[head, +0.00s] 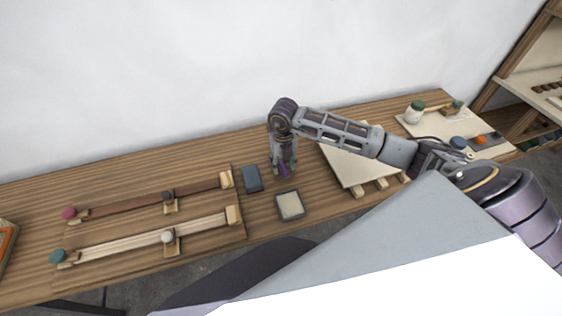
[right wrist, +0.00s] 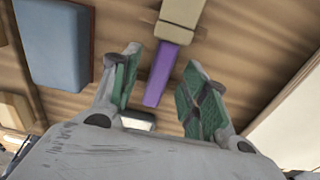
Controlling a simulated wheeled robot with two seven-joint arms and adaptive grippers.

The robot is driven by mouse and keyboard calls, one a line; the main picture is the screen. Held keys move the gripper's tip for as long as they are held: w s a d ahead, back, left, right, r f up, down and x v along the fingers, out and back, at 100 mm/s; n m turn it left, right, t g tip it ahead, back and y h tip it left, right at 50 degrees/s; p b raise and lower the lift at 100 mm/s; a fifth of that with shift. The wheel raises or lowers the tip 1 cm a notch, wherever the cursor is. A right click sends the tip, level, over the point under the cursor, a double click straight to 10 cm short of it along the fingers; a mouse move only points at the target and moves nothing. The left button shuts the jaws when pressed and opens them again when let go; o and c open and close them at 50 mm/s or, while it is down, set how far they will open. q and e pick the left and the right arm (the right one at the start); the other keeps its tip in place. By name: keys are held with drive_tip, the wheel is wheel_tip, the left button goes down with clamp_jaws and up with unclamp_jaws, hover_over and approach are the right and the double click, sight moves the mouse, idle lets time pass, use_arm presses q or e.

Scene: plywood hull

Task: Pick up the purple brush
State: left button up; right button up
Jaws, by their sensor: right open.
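The purple brush (right wrist: 165,72) lies on the wooden bench in the right wrist view, with a purple handle and a beige part at the top of the picture. In the head view only a bit of purple (head: 284,171) shows beside my gripper's fingers. My right gripper (head: 283,163) points down over the bench at the brush. In the right wrist view its two green-padded fingers (right wrist: 162,57) are apart, with the purple handle showing between them and no visible contact. My left gripper is not in view.
A blue-grey block (head: 252,179) lies just left of my right gripper. A small tray with a cream pad (head: 289,205) lies in front. A pale board on wooden strips (head: 350,172) is to the right. Two slider rails (head: 140,205) fill the left.

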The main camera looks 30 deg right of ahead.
sight(283, 165)
idle(0.4)
clamp_jaws()
drive_tip(key=shift+r, duration=0.15)
wheel_tip(283, 165, up, 10)
drive_tip(key=b, duration=0.1)
idle(0.7)
idle(0.6)
